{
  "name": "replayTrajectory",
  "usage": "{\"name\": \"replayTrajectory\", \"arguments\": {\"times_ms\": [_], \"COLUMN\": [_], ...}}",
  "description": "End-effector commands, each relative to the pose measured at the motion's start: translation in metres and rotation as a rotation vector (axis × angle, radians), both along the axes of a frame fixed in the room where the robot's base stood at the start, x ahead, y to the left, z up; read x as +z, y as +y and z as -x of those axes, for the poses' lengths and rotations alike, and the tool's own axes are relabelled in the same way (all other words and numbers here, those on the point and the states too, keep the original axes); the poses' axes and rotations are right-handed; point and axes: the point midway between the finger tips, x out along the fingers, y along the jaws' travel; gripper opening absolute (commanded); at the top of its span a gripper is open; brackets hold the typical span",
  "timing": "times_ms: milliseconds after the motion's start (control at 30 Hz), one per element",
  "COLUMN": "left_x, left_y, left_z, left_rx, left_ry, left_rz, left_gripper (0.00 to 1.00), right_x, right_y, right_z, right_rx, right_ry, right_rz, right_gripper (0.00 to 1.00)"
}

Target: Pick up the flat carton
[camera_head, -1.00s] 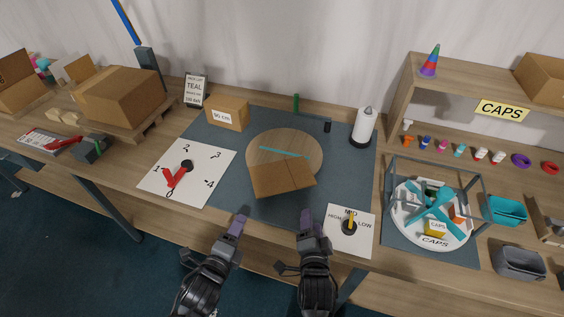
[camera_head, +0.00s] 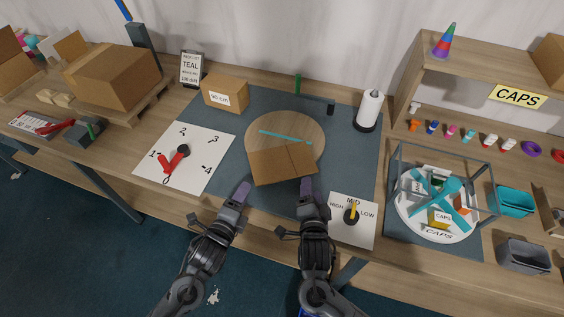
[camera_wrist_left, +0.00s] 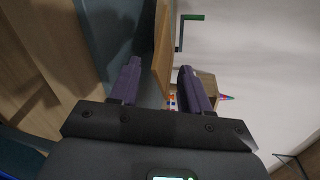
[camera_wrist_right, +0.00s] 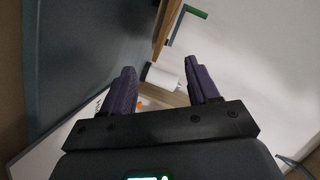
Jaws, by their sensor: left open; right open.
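The flat carton (camera_head: 282,164) is a brown cardboard piece lying on the front part of the round wooden disc (camera_head: 303,131), overhanging its near edge. My left gripper (camera_head: 240,190) is open and empty, just short of the carton's near left corner. In the left wrist view the carton (camera_wrist_left: 162,52) shows edge-on beyond and between the open fingers (camera_wrist_left: 158,82). My right gripper (camera_head: 306,186) is open at the carton's near right corner. In the right wrist view a brown edge (camera_wrist_right: 166,25) shows ahead of the fingers (camera_wrist_right: 160,90); contact cannot be told.
A dial card (camera_head: 187,157) lies left and a MID/HIGH/LOW knob card (camera_head: 361,232) lies close right of my right gripper. A 90 cm box (camera_head: 225,93) and a white roll (camera_head: 369,109) stand behind. A wire-framed caps turntable (camera_head: 403,216) stands at right.

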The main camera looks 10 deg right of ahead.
Motion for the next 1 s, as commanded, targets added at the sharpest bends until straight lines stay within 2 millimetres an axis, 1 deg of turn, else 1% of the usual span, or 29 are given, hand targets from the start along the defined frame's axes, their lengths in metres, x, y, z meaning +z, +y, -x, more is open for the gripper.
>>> {"name": "replayTrajectory", "arguments": {"times_ms": [33, 300, 500, 700, 1000], "left_x": [0.0, -0.009, -0.015, -0.017, -0.018], "left_y": [-0.003, -0.02, -0.029, -0.033, -0.034], "left_z": [-0.007, -0.045, -0.067, -0.077, -0.079], "left_rx": [0.0, 0.0, 0.001, 0.0, 0.0], "left_ry": [-0.002, 0.0, -0.001, 0.0, 0.0], "left_rz": [0.001, 0.001, 0.001, 0.001, 0.001], "left_gripper": [0.47, 0.47, 0.47, 0.47, 0.47], "right_x": [-0.001, -0.009, -0.014, -0.017, -0.017], "right_y": [-0.002, -0.008, -0.011, -0.013, -0.013], "right_z": [-0.008, -0.049, -0.072, -0.083, -0.085], "right_rx": [-0.001, -0.001, -0.001, 0.0, 0.0], "right_ry": [-0.001, 0.0, 0.0, 0.0, 0.001], "right_rz": [0.003, 0.003, 0.001, 0.0, -0.001], "right_gripper": [0.6, 0.6, 0.6, 0.6, 0.6]}}
